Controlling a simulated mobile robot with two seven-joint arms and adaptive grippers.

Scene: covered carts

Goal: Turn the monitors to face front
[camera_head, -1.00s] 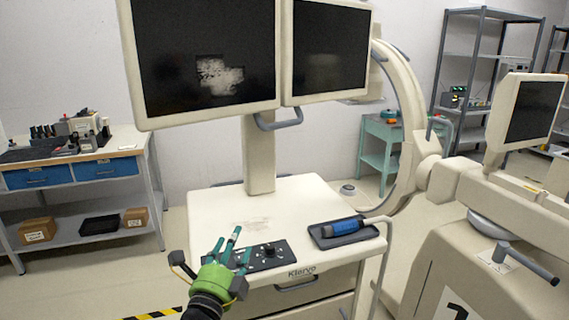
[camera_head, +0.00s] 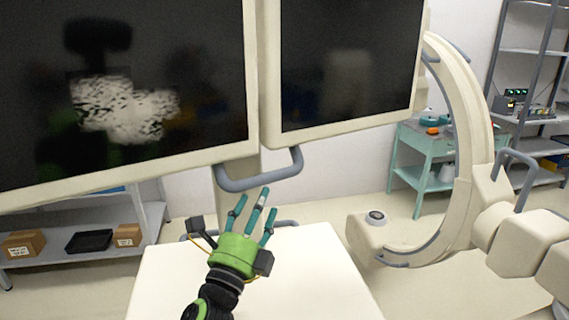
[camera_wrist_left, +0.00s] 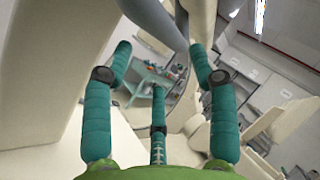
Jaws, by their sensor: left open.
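Two monitors with cream frames and dark screens hang side by side in the head view. The left monitor (camera_head: 200,60) shows a white speckled picture, and the right monitor (camera_head: 350,60) is nearly black. A grey handle (camera_head: 260,178) bends below their inner edges. My left gripper (camera_head: 255,212) has its teal fingers spread just below the handle, open and empty. In the left wrist view, a grey bar (camera_wrist_left: 160,22) passes above and between the fingers, and I cannot tell whether they touch it. My right gripper is not in view.
The white cart top (camera_head: 310,270) lies below my gripper. A cream C-shaped arm (camera_head: 470,130) curves on the right, with a teal trolley (camera_head: 410,180) behind it. Cardboard boxes (camera_head: 25,245) sit on a shelf at left.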

